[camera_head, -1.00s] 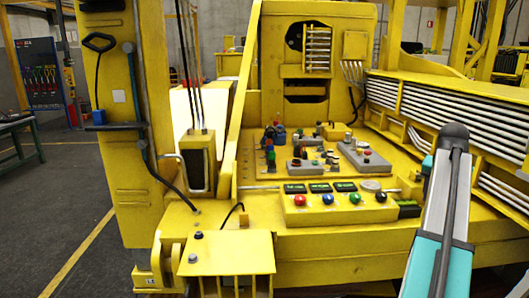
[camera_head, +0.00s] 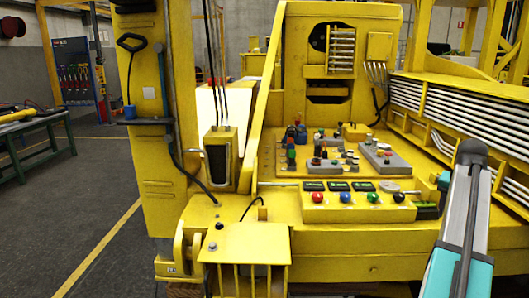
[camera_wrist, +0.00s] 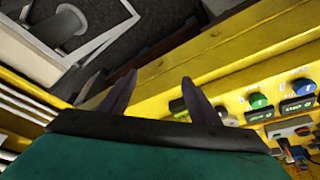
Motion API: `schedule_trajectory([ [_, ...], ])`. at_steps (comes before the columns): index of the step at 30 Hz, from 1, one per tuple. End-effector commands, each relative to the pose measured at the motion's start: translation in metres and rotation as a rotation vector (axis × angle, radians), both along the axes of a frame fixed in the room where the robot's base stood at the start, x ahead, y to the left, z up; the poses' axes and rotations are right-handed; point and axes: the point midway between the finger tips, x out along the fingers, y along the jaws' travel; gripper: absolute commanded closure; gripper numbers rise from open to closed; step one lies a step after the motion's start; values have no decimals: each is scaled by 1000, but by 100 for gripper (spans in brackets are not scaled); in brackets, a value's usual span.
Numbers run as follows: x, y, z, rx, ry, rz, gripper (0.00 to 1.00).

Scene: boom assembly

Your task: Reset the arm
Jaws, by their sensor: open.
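My gripper (camera_wrist: 157,92) shows in the wrist view with its two dark fingers spread apart and nothing between them. It is over the front edge of the yellow machine, beside the button panel (camera_wrist: 255,100). In the head view my arm, teal and grey, rises at the lower right, and the gripper itself cannot be seen there. The yellow button panel (camera_head: 358,213) carries red, blue, green and black knobs with small green displays above them. Behind it the control deck (camera_head: 275,160) holds grey boxes and several small coloured parts.
A yellow bracket box (camera_head: 245,242) juts out in front. A green workbench (camera_head: 45,150) stands far left, with open grey floor between.

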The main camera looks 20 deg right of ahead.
Motion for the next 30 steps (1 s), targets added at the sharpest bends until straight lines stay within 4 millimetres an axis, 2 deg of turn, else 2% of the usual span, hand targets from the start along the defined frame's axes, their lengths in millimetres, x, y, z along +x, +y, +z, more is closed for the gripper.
schedule_trajectory([
  [8, 27, 29, -51, 38, 29, 60, 43],
  [11, 42, 48, -81, 59, 47, 96, 43],
  [21, 85, 130, -193, 137, 122, 233, 43],
  [30, 101, 212, -285, 202, 196, 354, 43],
])
